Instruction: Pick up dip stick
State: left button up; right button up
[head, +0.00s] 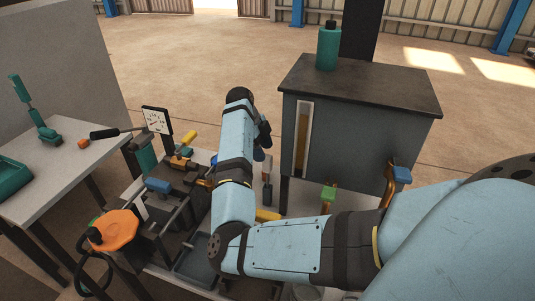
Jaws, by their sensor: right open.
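I cannot tell for certain which thing is the dip stick. Two coloured handles stand by the front of the grey tank: a green one (328,193) on a brass-coloured stem and a blue one (401,174) on an orange-brown stem. My right arm comes in from the right, bends at the elbow and reaches up toward the left of the tank. My right gripper (264,142) is small and dark at its end, beside the tank's left side, apart from both handles. It is open, and its fingertips are mostly hidden by the wrist. My left gripper is not in view.
The grey tank (362,155) carries a green bottle (328,46) and an amber sight strip (302,139). Left of my forearm are a dial gauge (157,121), a black-handled lever (105,133) and an orange cap (113,230). A side table (62,168) stands left.

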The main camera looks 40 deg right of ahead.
aim_at(270, 164)
jog(key=shift+s+x, duration=0.15)
jog(key=shift+x, duration=1.35)
jog(key=shift+s+x, duration=0.15)
jog(key=shift+x, duration=1.3)
jog(key=shift+a+r, duration=0.15)
grip_shut()
